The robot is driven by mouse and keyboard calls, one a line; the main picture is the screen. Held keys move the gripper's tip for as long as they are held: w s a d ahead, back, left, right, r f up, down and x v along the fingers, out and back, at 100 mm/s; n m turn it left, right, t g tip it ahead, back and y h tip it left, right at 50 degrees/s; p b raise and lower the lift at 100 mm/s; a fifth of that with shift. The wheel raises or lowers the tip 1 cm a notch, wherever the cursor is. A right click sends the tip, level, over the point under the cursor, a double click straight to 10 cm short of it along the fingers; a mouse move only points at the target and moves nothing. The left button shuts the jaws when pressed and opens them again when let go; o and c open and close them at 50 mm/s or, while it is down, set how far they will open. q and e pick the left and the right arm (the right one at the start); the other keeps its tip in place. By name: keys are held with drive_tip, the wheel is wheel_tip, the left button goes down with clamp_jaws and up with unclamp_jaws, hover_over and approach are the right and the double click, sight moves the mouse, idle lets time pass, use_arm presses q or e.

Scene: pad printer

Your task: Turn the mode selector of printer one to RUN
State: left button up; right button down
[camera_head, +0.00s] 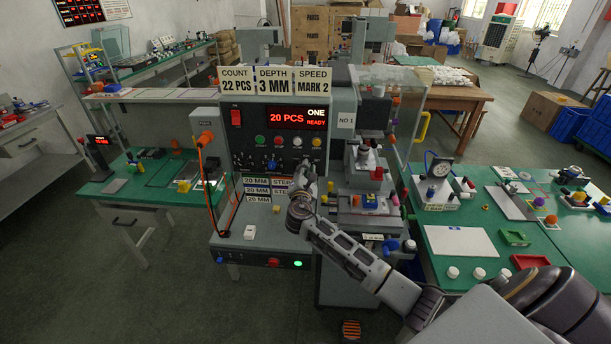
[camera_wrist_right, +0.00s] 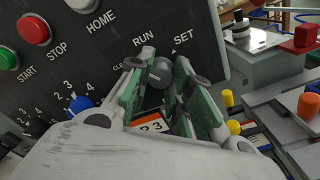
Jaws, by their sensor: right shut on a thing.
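Printer one's dark panel (camera_head: 250,143) has a lit display (camera_head: 297,117) reading "20 PCS", "ONE", "READY". My right gripper (camera_head: 307,168) is at the lower right of this panel. In the right wrist view its green-padded fingers (camera_wrist_right: 160,78) are shut on the mode selector (camera_wrist_right: 160,71), a dark grey round knob. The labels RUN and SET stand above the knob; a third, starting "CLE", is partly hidden by the left finger. The way the knob points cannot be made out. My left gripper is not in view.
A blue knob (camera_wrist_right: 81,104) sits left of the gripper, with green START (camera_wrist_right: 8,58), red STOP (camera_wrist_right: 34,29) and white HOME buttons above. The printing unit (camera_head: 368,165) stands close on the right.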

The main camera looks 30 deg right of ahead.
use_arm(q)
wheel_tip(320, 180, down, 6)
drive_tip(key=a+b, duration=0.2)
drive_tip(key=b, duration=0.3)
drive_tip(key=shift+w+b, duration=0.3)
use_arm(e)
drive_tip(key=m, duration=0.7)
drive_tip(key=c, duration=1.4)
unclamp_jaws()
drive_tip(key=shift+o, duration=0.7)
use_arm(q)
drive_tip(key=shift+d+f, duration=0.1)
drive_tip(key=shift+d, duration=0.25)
use_arm(e)
drive_tip(key=v, duration=1.2)
drive_tip(key=shift+f, duration=0.1)
